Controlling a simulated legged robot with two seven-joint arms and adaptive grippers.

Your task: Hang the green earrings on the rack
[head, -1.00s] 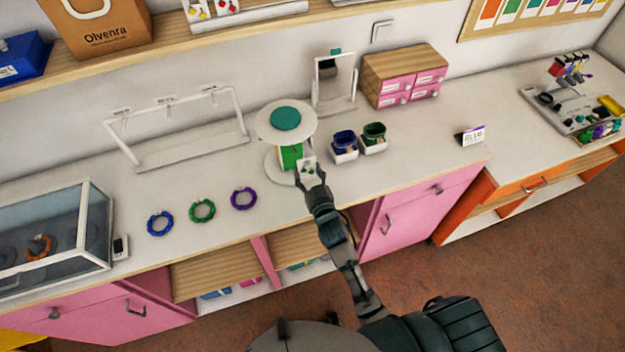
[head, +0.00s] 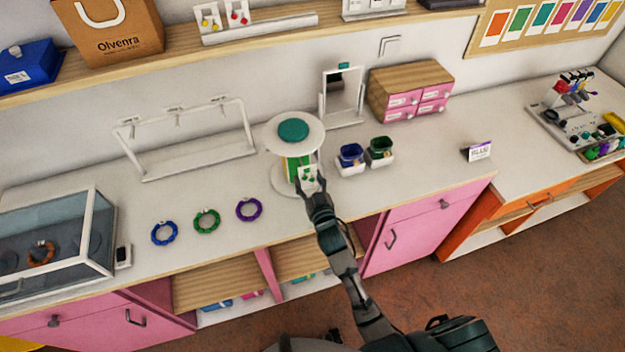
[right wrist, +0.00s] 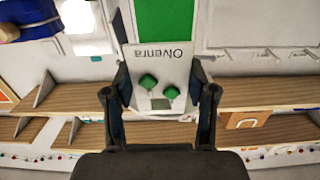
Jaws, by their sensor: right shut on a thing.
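My right gripper (head: 313,190) is shut on a white card (right wrist: 160,62) marked "Olvenra". Two green earrings (right wrist: 148,82) hang on the card, which also shows in the head view (head: 309,177). The gripper holds the card upright, at the front right of a round display stand (head: 294,132) with white discs and a teal top. A green panel (right wrist: 168,18) of this stand shows just behind the card. I cannot tell whether card and stand touch. A white frame rack with hooks (head: 183,108) stands further left on the counter. My left gripper is not in view.
Blue, green and purple rings of beads (head: 206,222) lie left of the stand. Two small cups (head: 351,155) and a mirror (head: 343,92) stand close on its right, by a pink drawer box (head: 410,90). A glass case (head: 60,245) is far left.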

